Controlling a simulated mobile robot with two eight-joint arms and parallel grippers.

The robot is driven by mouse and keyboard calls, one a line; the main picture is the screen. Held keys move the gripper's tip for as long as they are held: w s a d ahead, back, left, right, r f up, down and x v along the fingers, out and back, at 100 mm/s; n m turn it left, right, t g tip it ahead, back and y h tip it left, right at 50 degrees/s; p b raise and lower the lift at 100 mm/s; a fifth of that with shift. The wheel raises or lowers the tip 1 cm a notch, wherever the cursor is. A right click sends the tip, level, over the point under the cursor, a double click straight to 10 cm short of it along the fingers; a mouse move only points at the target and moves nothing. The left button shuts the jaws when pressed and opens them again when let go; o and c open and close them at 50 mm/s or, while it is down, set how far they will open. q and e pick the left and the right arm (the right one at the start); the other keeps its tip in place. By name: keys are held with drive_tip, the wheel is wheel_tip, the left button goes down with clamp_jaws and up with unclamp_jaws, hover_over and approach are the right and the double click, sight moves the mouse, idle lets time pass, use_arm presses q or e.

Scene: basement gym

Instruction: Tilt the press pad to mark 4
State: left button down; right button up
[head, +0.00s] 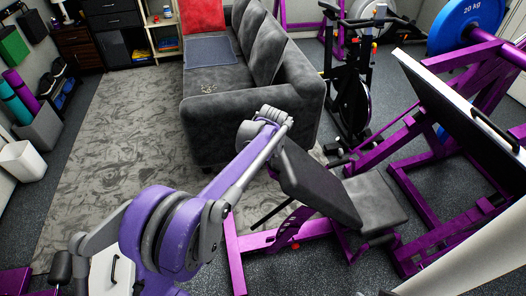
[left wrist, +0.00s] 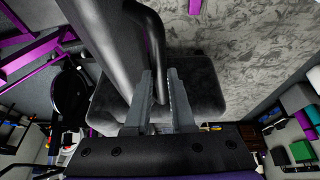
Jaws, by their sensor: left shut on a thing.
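The press pad (head: 318,190) is a dark, tilted back pad on the purple machine, rising to the left behind the flat seat pad (head: 372,203). A curved purple plate (head: 292,222) shows beneath it; I cannot read any marks there. My left gripper (head: 272,120) is at the pad's upper end, with its fingertips hidden in the head view. In the left wrist view, its two fingers (left wrist: 160,88) are closed around a dark rounded bar (left wrist: 155,30) beside the pad's dark surface (left wrist: 105,35). My right gripper is not in view.
A grey sofa (head: 245,115) stands just behind the gripper. The purple press frame (head: 425,205) with a large tilted plate (head: 465,110) stands to the right. An exercise bike (head: 352,85) is at the back. The grey carpet (head: 120,130) at left is clear.

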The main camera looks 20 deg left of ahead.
use_arm(q)
drive_tip(key=c, duration=0.8)
unclamp_jaws()
drive_tip(key=shift+d+f, duration=0.1)
drive_tip(key=shift+d, duration=0.05)
drive_tip(key=shift+o, duration=0.2)
drive_tip(key=p+v, duration=0.1)
drive_tip(key=v, duration=0.9)
drive_tip(key=shift+r, duration=0.4)
drive_tip(key=shift+s, duration=0.1)
